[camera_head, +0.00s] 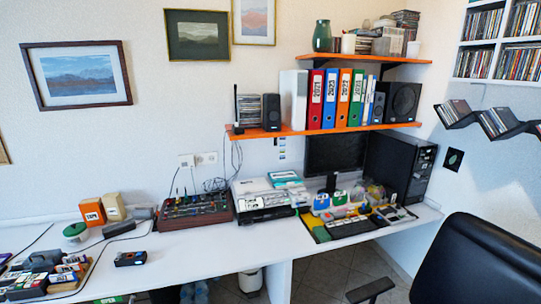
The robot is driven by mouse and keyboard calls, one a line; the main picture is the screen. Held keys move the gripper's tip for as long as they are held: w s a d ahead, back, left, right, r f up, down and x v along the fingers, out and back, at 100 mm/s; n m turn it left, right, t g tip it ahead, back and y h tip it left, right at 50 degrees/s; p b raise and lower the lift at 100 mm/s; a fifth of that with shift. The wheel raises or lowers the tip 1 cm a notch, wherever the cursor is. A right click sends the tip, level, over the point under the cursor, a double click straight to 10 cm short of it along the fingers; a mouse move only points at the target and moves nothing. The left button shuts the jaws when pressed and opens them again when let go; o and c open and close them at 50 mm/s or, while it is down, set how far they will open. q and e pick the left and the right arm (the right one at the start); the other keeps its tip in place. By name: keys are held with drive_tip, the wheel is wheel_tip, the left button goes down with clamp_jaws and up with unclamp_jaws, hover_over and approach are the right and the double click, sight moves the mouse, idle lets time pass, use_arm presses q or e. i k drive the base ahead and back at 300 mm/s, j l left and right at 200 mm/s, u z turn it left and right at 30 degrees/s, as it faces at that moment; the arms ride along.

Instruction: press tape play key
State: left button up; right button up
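No tape play key can be made out at this size. A small dark box-shaped device (130,258) lies on the white desk (215,257) at the left; I cannot tell whether it is a tape player. A wide red-brown device with knobs or keys on top (193,209) stands further back against the wall; its keys are too small to tell apart. Neither of my grippers shows in the head view.
A grey-white printer-like machine (261,200) and a yellow-edged tray of small items (318,234) stand to the right, before a black monitor (336,152) and computer tower (402,163). A black chair (475,262) blocks the lower right. The desk's front middle is clear.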

sight(19, 286)
drive_tip(key=i+j+u, duration=0.25)
drive_tip(key=i, duration=0.55)
drive_tip(key=i+u, duration=0.3)
drive_tip(key=i, duration=0.45)
drive_tip(key=u, duration=1.8)
